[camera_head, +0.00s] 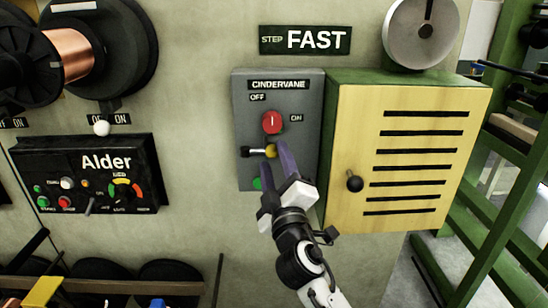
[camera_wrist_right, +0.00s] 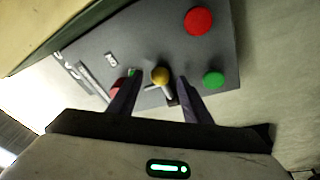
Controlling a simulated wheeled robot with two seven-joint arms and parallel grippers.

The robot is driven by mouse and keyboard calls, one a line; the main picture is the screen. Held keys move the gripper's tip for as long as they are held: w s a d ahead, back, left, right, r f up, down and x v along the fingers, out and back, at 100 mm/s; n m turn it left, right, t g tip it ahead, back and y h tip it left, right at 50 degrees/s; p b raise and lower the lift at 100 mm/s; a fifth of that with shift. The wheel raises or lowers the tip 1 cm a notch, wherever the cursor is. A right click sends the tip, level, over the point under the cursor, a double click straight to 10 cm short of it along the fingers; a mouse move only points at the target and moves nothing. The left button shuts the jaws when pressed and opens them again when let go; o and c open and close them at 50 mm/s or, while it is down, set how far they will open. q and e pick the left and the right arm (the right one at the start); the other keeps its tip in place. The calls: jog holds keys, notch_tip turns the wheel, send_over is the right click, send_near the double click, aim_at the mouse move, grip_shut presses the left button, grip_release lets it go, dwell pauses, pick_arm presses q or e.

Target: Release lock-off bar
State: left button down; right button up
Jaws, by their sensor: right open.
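The grey Cindervane control box (camera_head: 244,118) is on the wall, with OFF and ON labels. Its lock-off bar (camera_head: 258,152) is a short silver bar ending in a yellow knob (camera_head: 271,150), lying level below a red rotary switch (camera_head: 272,122). My right gripper (camera_head: 274,168) is open at the box. In the right wrist view the yellow knob (camera_wrist_right: 160,75) shows between the two fingers (camera_wrist_right: 156,92), with a gap on each side. One finger partly hides the red switch (camera_wrist_right: 117,88) there. My left gripper is out of view.
A red button (camera_wrist_right: 198,21) and a green button (camera_wrist_right: 213,79) sit low on the box. A yellow louvred cabinet (camera_head: 420,150) with a black knob projects close on the right. The black Alder panel (camera_head: 90,178) and copper spool (camera_head: 70,55) are left. Bare wall lies between.

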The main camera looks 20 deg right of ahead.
jog(key=shift+w+d+r, duration=0.1)
jog(key=shift+w+d, duration=0.05)
jog(key=shift+w, duration=0.5)
grip_shut()
